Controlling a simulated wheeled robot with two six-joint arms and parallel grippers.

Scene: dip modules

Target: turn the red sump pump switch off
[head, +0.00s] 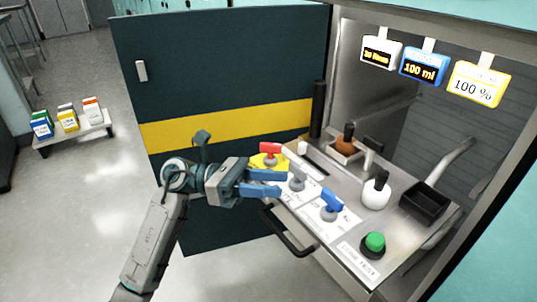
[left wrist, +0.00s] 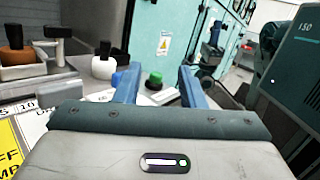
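The red switch (head: 270,149) stands on a yellow label plate (head: 258,161) at the left end of the sloped metal panel. My left gripper (head: 284,183) is in front of the panel, just below the red switch in the picture and close to the grey switch (head: 297,177). Its two blue fingers are apart with nothing seen between them. In the left wrist view the gripper (left wrist: 157,75) is also open, and part of the yellow label (left wrist: 12,145) shows at lower left. The red switch does not show there. The right gripper is not in view.
A blue switch (head: 332,204) and a green button (head: 374,243) lie farther right on the panel (head: 335,183). A black handle (head: 288,232) sticks out at the panel's front. A white bottle (head: 376,191) and black tray (head: 425,203) stand behind. The open dark door (head: 220,75) is behind my arm.

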